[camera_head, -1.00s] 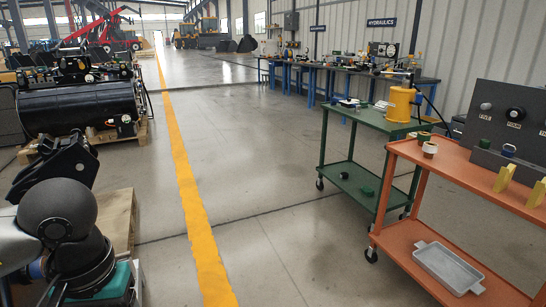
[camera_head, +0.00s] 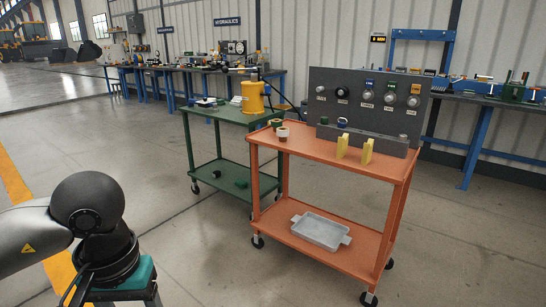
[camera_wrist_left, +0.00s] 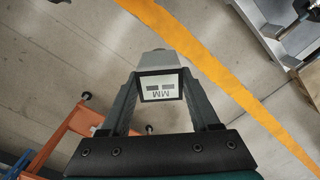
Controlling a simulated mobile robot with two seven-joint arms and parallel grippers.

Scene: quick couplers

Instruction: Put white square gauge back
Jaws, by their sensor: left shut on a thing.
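The white square gauge (camera_wrist_left: 160,62) shows in the left wrist view, a pale block with a dark-framed face marked "MM". My left gripper (camera_wrist_left: 161,92) is shut on it, with one dark finger on each side. It is held in the air above the concrete floor. In the head view my left arm comes in at the lower left, but the gripper and gauge are out of the picture. My right gripper is in neither view.
An orange cart (camera_head: 335,154) carries a dark panel (camera_head: 335,98) with knobs, yellow upright pieces (camera_head: 342,147) and small rings; a grey tray (camera_head: 320,232) lies on its lower shelf. A green cart (camera_head: 222,112) stands behind it, left. Open floor lies between my arm and the carts.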

